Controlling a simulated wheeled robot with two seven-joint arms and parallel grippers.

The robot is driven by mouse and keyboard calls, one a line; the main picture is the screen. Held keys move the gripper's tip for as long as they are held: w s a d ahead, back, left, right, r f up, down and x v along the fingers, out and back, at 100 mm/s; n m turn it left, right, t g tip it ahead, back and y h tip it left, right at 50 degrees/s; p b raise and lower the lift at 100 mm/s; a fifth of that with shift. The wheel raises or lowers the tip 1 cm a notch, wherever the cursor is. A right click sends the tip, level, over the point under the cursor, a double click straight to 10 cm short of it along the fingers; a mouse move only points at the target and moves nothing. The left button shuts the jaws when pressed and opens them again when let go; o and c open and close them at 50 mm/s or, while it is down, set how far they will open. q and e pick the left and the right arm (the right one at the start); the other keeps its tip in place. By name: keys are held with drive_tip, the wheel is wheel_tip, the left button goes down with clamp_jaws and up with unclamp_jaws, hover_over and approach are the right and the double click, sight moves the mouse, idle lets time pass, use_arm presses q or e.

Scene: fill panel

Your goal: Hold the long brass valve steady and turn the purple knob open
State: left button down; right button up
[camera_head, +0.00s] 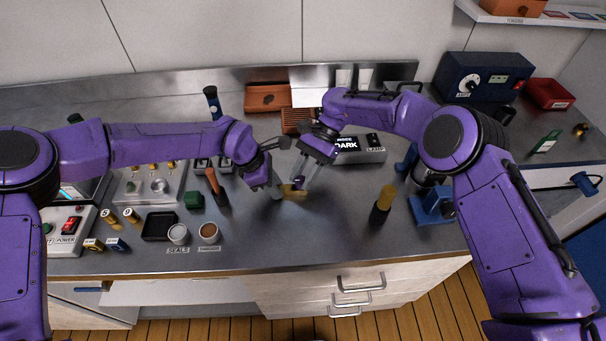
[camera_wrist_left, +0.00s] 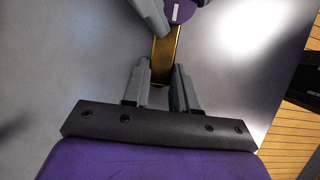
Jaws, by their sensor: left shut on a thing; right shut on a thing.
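The long brass valve (camera_head: 293,191) is near the middle of the steel bench, with both grippers at it. In the left wrist view its brass body (camera_wrist_left: 164,58) runs up from between my left fingers (camera_wrist_left: 160,85). My left gripper (camera_head: 276,190) is shut on the near end of the valve. My right gripper (camera_head: 297,180) comes down on it from the right and is shut at its other end.
A box with a display reading DARK (camera_head: 358,148) stands behind to the right. A screwdriver-like tool with an orange handle (camera_head: 213,183) stands to the left. A yellow-topped bottle (camera_head: 383,203) stands to the right. Small cups (camera_head: 178,234) and a black tray (camera_head: 158,226) are front left. The front middle of the bench is clear.

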use_arm(q)
drive_tip(key=shift+s, duration=0.1)
use_arm(e)
drive_tip(key=o, duration=1.1)
drive_tip(key=v, duration=0.7)
drive_tip(key=shift+w+d+r, duration=0.1)
drive_tip(key=shift+w+r, duration=0.05)
drive_tip(key=shift+r, duration=0.05)
use_arm(q)
drive_tip(key=c, duration=0.8)
unclamp_jaws()
